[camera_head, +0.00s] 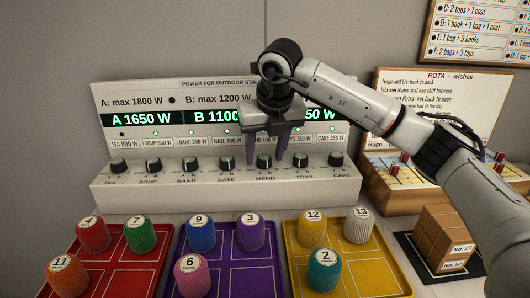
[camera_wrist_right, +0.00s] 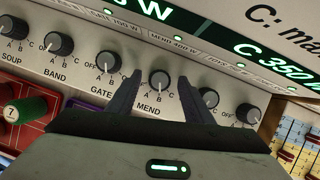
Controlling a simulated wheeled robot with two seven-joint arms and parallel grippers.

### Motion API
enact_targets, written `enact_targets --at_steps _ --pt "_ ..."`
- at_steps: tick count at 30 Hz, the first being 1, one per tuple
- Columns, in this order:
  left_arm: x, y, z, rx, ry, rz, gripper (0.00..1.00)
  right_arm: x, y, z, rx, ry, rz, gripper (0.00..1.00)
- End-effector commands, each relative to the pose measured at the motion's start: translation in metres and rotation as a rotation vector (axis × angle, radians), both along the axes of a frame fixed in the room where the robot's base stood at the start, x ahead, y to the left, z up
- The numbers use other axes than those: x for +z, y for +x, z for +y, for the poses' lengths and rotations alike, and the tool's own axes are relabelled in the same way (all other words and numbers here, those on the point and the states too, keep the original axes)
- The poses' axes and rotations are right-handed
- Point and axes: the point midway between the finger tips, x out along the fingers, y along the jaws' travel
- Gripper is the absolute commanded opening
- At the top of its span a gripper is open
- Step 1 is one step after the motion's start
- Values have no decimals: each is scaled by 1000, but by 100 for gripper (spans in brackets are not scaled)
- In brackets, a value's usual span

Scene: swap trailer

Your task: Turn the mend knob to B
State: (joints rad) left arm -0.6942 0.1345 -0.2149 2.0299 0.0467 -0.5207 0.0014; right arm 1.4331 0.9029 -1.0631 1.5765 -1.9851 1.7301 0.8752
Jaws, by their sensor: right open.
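The mend knob (camera_head: 264,161) is a black round knob on the sloped front of the white power panel (camera_head: 225,187), above the label MEND. In the right wrist view the mend knob (camera_wrist_right: 158,79) has the letters A, B and C below it; its exact setting is hard to read. My right gripper (camera_head: 264,158) points at the panel from above, its two dark fingers apart. In the wrist view my right gripper (camera_wrist_right: 158,80) has one finger on each side of the mend knob, with gaps visible. My left gripper is not in view.
The gate knob (camera_head: 226,163) and the toys knob (camera_head: 300,160) sit close on either side. The green display (camera_head: 150,119) reads A 1650 W. Red, purple (camera_head: 217,286) and yellow trays with numbered pegs lie in front. A box stack (camera_head: 446,232) stands at the right.

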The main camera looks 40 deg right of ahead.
Motion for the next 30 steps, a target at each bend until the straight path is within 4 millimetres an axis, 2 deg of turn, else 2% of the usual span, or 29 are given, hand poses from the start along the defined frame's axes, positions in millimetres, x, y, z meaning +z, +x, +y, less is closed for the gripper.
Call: enact_targets --at_steps 15,21,30 --pt "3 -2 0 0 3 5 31 81 -30 11 1 0 -4 47" --pt "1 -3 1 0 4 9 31 94 -36 13 1 1 -2 47" --pt "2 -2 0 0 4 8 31 94 -37 13 0 1 -1 47"
